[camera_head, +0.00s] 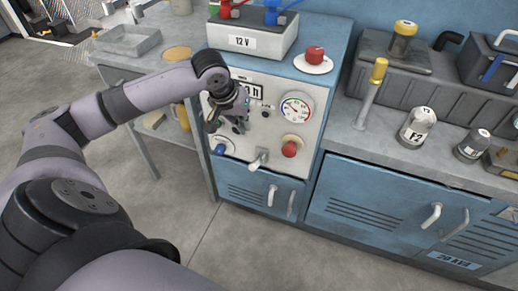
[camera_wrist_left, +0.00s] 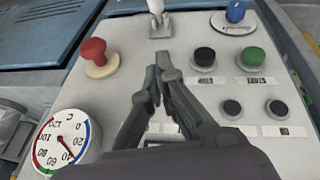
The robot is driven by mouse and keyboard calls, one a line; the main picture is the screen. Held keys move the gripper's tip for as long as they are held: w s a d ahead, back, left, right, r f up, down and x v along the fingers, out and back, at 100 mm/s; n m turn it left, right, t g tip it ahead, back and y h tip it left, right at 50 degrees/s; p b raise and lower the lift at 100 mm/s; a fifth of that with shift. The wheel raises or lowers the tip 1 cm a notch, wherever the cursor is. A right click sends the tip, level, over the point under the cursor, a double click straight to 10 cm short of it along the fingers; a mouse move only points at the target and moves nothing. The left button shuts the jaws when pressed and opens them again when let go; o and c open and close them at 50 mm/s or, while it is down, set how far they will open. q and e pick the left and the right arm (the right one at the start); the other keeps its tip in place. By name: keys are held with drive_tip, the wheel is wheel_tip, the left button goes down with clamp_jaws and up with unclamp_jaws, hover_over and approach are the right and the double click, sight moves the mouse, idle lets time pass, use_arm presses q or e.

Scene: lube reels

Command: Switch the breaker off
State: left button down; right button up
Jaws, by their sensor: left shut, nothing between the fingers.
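The breaker appears to be the white lever (camera_head: 259,159) low on the white control panel (camera_head: 272,95), between a blue knob and a red knob. It also shows at the top edge of the left wrist view (camera_wrist_left: 158,20), where its upper end is cut off. In the head view the lever sticks out and slants downward. My left gripper (camera_head: 228,125) is in front of the panel, up and left of the lever. In the left wrist view its shut, empty fingertips (camera_wrist_left: 161,67) point toward the lever, with a visible gap between. My right gripper is not in view.
A red knob (camera_head: 290,148), gauge (camera_head: 296,107) and blue knob (camera_head: 221,146) flank the lever. Black (camera_wrist_left: 204,57) and green (camera_wrist_left: 251,58) buttons sit beside my fingers. Another red knob (camera_head: 314,56) is on the cabinet top. Clear floor (camera_head: 210,240) lies in front.

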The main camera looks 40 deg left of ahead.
use_arm(q)
drive_tip(key=shift+f, duration=0.1)
drive_tip(key=b, duration=0.3)
hover_over(256, 163)
drive_tip(key=w+a, duration=0.2)
wheel_tip(256, 163, down, 9)
drive_tip(key=f, duration=0.2)
drive_tip(key=shift+s+d+f, duration=0.2)
drive_tip(key=shift+f, duration=0.2)
drive_tip(key=shift+s+d+f, duration=0.15)
drive_tip(key=shift+s+f, duration=0.1)
drive_tip(key=shift+f, duration=0.2)
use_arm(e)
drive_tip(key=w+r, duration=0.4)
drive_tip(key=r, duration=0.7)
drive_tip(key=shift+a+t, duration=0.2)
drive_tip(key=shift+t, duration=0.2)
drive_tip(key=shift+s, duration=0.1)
